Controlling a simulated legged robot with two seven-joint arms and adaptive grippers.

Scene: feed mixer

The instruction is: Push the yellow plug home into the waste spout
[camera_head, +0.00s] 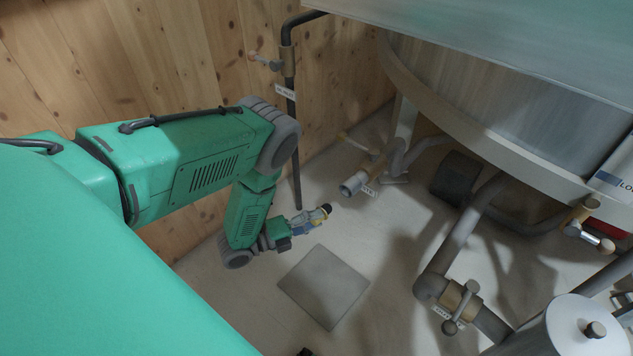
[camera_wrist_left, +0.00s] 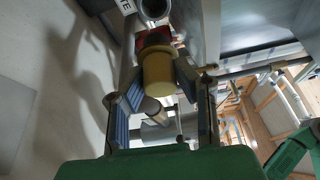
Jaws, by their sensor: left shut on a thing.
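The yellow plug (camera_wrist_left: 158,74) is gripped between the fingers of my left gripper (camera_head: 311,220). In the left wrist view it shows as a yellow cylinder with a dark and reddish part ahead of it. In the head view only its dark tip (camera_head: 326,209) and a little yellow show beyond the fingers. The waste spout (camera_head: 351,186) is a grey pipe with an open round end, just right of and above the plug in the head view, with a gap between them. Its dark mouth also shows at the top of the left wrist view (camera_wrist_left: 154,9). My right gripper is not in view.
The large mixer drum (camera_head: 500,98) overhangs at the upper right. A dark vertical pipe (camera_head: 293,135) stands by the wooden wall behind my left arm. A valved pipe (camera_head: 455,250) is at the right. A square floor plate (camera_head: 323,286) lies on clear floor.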

